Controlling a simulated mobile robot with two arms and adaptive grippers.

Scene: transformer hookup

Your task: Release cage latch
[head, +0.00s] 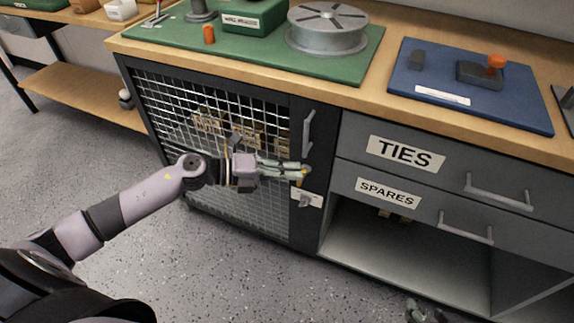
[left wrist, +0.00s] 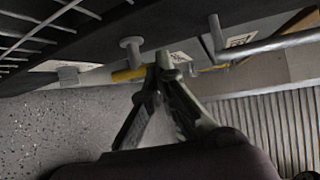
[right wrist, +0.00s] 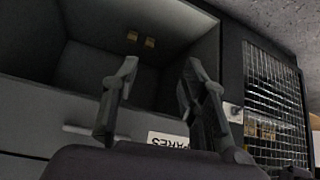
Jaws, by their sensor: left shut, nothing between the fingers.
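The cage door (head: 205,140) is a wire-mesh panel in a dark frame and looks closed. A yellow latch piece (head: 301,178) sits on its right frame, below the grey door handle (head: 308,131). My left gripper (head: 306,171) is shut and empty, with its fingertips at the latch. In the left wrist view the yellow bar (left wrist: 129,75) runs behind the closed fingertips (left wrist: 164,62) and shows on both sides; I cannot tell if they touch. My right gripper (right wrist: 160,72) is open and empty, and shows low in the head view (head: 424,312).
A TIES drawer (head: 440,158) and a SPARES drawer (head: 425,205) with bar handles are right of the cage, above an open shelf bay (head: 400,262). The worktop holds a green mat (head: 270,75) with a reel (head: 328,28) and a blue mat (head: 480,105).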

